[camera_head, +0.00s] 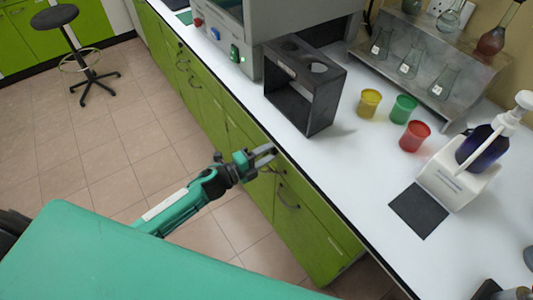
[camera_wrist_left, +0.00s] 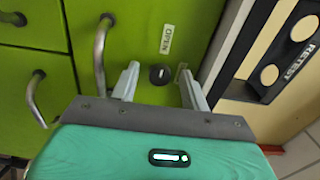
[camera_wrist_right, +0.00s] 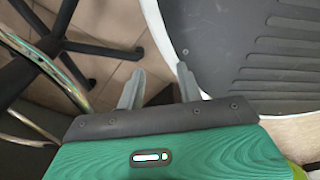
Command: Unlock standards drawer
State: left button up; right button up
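The green drawer front (camera_wrist_left: 200,20) fills much of the left wrist view, with a curved metal handle (camera_wrist_left: 100,55) and a white OPEN label (camera_wrist_left: 167,39). A round black lock knob (camera_wrist_left: 160,74) with a light slot mark sits on it below the label. My left gripper (camera_wrist_left: 158,72) is open, and the knob appears between its fingertips; contact cannot be told. In the head view my left gripper (camera_head: 264,157) is at the green cabinet fronts below the counter edge. My right gripper (camera_wrist_right: 160,70) is open and empty, away from the cabinets.
The white counter (camera_head: 345,180) carries a dark rack (camera_head: 317,105), yellow (camera_head: 369,102), green (camera_head: 403,109) and red (camera_head: 414,136) cups, and a pump bottle (camera_head: 478,145). A stool (camera_head: 70,40) stands far left. A dark ribbed surface (camera_wrist_right: 265,60) lies close to my right gripper.

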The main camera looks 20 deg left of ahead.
pick_arm(q)
jog(key=shift+s+a+f, duration=0.1)
jog(key=shift+s+a, duration=0.1)
jog(key=shift+s, duration=0.05)
jog(key=b+v, duration=0.2)
jog(key=v, duration=1.1)
pick_arm(e)
jog(key=w, duration=0.3)
jog(key=shift+a+r, duration=0.1)
jog(key=shift+a, duration=0.1)
